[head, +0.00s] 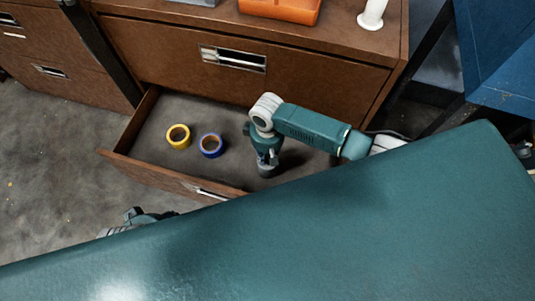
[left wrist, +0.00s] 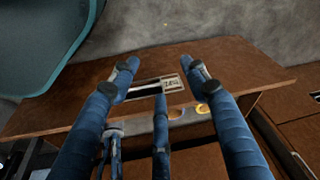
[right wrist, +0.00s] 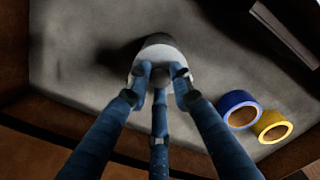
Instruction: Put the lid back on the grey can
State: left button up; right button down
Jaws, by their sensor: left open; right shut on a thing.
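My right gripper (head: 267,158) points down into the open drawer (head: 165,178) and is shut on a small grey round thing (head: 266,171). In the right wrist view this grey thing (right wrist: 158,48) shows a pale face between the fingertips and a darker side beyond; I cannot tell whether it is the can or its lid. No other can or lid stands out. My left gripper (left wrist: 160,65) is open and empty, facing the drawer front with its handle and label. In the head view only a bit of the left gripper (head: 140,216) shows.
A yellow tape roll (head: 178,136) and a blue tape roll (head: 211,145) lie in the drawer, left of my right gripper. An orange box (head: 280,9) and a white object (head: 372,14) stand on the cabinet top (head: 335,22). My teal body hides the lower right.

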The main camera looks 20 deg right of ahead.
pick_arm(q)
jog(key=shift+w+f, duration=0.1)
jog(key=shift+f, duration=0.3)
jog(key=shift+d+f, duration=0.1)
jog(key=shift+f, duration=0.1)
jog(key=shift+w, duration=0.15)
jog(key=shift+r, duration=0.1)
pick_arm(e)
jog(key=c, duration=1.4)
grip_release()
jog(key=shift+c, duration=0.2)
jog(key=shift+o, duration=0.5)
jog(key=o, duration=0.4)
